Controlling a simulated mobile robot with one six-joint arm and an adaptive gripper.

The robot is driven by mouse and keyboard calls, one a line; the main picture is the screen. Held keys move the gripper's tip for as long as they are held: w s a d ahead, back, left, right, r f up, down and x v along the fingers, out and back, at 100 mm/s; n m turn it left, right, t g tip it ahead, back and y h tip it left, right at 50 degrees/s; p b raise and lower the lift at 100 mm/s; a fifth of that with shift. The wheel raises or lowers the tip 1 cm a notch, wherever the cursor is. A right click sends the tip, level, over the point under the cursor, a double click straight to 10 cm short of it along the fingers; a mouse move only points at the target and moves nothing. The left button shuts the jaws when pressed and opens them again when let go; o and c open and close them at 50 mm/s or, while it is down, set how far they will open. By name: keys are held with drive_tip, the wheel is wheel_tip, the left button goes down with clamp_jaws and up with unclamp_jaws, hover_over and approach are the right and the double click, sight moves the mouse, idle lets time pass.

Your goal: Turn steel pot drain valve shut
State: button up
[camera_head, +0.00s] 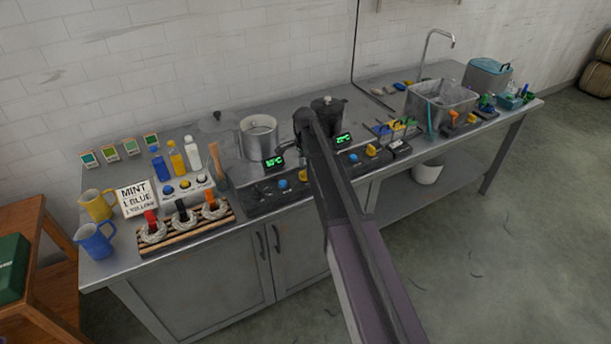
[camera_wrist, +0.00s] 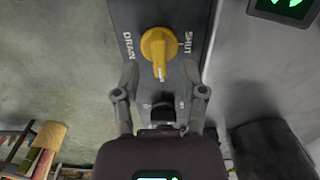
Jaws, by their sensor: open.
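The yellow drain valve knob (camera_wrist: 158,50) sits on a dark panel (camera_wrist: 193,25) in the wrist view, between the words DRAIN on the left and SHUT on the right. Its white mark points down in the picture, at neither word. My gripper (camera_wrist: 160,75) is open, its fingers just short of the knob and to either side of it. I see no contact. In the head view the steel pot (camera_head: 258,140) stands on the counter, with a yellow knob (camera_head: 303,175) on the panel in front of it. My arm hides my gripper there.
A dark pot (camera_head: 327,104) stands right of the steel pot, with another yellow knob (camera_head: 371,150) on its panel. A wooden rack (camera_head: 187,228) with skeins is on the left of the counter (camera_head: 110,268). A sink (camera_head: 442,100) is on the right.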

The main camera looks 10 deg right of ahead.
sight(305, 174)
drive_tip(key=shift+f+b, duration=0.95)
drive_tip(key=shift+f, duration=0.35)
drive_tip(key=shift+c, duration=0.2)
